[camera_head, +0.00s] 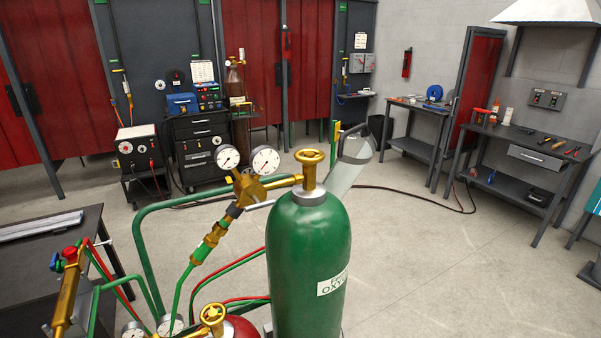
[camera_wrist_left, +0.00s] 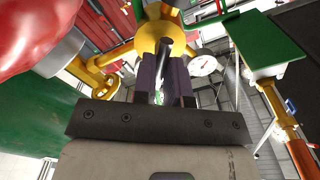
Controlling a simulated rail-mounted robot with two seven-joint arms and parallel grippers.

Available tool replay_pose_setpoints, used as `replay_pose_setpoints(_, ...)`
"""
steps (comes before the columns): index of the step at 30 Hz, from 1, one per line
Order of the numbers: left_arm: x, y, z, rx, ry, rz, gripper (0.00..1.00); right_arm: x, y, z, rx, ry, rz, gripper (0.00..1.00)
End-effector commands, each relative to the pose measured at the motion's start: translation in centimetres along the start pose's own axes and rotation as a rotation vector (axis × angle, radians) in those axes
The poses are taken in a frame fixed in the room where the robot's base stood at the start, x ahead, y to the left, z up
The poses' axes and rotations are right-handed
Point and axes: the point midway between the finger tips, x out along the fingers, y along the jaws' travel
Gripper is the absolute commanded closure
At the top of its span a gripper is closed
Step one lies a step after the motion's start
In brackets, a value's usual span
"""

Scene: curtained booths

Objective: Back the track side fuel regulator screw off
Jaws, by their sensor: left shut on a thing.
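In the left wrist view my left gripper (camera_wrist_left: 165,90) has its dark fingers closed around the dark adjusting screw (camera_wrist_left: 165,48) of a brass regulator (camera_wrist_left: 160,30). The red fuel cylinder (camera_wrist_left: 35,30) is beside it, with its brass valve (camera_wrist_left: 100,68) leading to the regulator. A white gauge (camera_wrist_left: 203,65) shows on the right. In the head view the red cylinder (camera_head: 243,328) and its brass handwheel (camera_head: 212,316) are at the bottom edge. Two gauges (camera_head: 165,325) stand left of it, mostly cut off. My left gripper cannot be made out there. My right gripper is in neither view.
The green oxygen cylinder (camera_head: 308,250) stands in front, with its two-gauge regulator (camera_head: 250,185) on the left. Red and green hoses run nearby. A brass torch (camera_head: 68,295) is at lower left. Benches (camera_head: 520,165) stand at right, with open floor before them.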

Motion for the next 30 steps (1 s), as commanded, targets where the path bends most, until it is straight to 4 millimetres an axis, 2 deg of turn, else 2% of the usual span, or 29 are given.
replay_pose_setpoints(1,0.0,0.3,0.4,-0.039,0.002,-0.001,1.00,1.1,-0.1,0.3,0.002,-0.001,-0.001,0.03)
replay_pose_setpoints(4,0.0,0.2,0.2,-0.098,0.001,-0.001,1.00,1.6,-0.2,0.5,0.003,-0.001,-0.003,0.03)
replay_pose_setpoints(17,0.0,0.1,0.1,-0.141,-0.001,0.001,1.00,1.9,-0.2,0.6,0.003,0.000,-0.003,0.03)
replay_pose_setpoints(24,0.0,0.3,0.4,-0.336,0.000,-0.002,1.00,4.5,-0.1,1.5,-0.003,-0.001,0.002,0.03)
replay_pose_setpoints(30,0.0,0.1,0.1,-0.441,0.001,0.001,1.00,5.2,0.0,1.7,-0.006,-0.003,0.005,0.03)
